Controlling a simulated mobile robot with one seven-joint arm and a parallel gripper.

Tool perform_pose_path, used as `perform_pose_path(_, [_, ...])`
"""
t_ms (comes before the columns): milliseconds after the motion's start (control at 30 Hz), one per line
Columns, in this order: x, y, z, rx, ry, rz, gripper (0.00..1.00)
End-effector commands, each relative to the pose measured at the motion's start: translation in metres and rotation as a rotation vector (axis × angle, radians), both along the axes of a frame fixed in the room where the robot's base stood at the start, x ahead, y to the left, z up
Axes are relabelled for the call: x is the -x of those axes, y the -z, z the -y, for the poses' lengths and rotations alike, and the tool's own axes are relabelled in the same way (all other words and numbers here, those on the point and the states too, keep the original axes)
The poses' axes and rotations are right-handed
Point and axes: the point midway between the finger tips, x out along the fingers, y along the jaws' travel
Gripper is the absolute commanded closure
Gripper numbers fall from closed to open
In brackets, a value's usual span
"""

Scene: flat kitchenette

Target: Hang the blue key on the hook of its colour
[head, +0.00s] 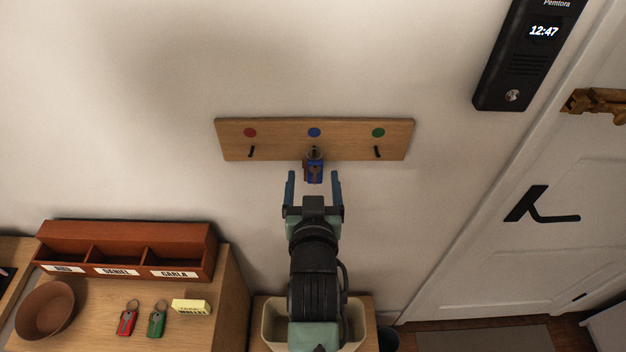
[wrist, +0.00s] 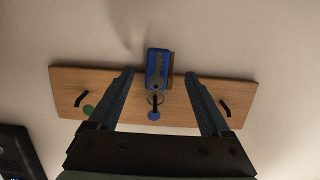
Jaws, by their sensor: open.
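The blue key (head: 314,169) hangs at the middle of the wooden hook board (head: 281,145), below the blue dot (head: 314,132). In the wrist view its ring is around the middle hook, and the blue key (wrist: 158,68) hangs from it against the board's edge. My gripper (head: 314,178) is open in front of the board, with its fingers apart on either side of the key and not touching it. In the wrist view my gripper (wrist: 160,85) also shows open and empty.
The red-dot hook (head: 251,152) and the green-dot hook (head: 378,153) are bare. A red key (head: 127,321) and a green key (head: 157,322) lie on the cabinet beside a brown bowl (head: 45,308) and a labelled organiser (head: 128,254). A black intercom (head: 527,60) is at upper right.

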Motion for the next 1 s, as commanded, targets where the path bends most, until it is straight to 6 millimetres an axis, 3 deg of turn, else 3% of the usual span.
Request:
perform_pose_path(267, [0.01, 0.0, 0.0, -0.001, 0.0, -0.002, 0.18])
perform_pose_path(800, [0.101, -0.018, 0.0, -0.001, 0.0, -0.002, 0.18])
perform_pose_path(1000, [0.122, -0.024, 0.0, -0.001, -0.001, -0.001, 0.18])
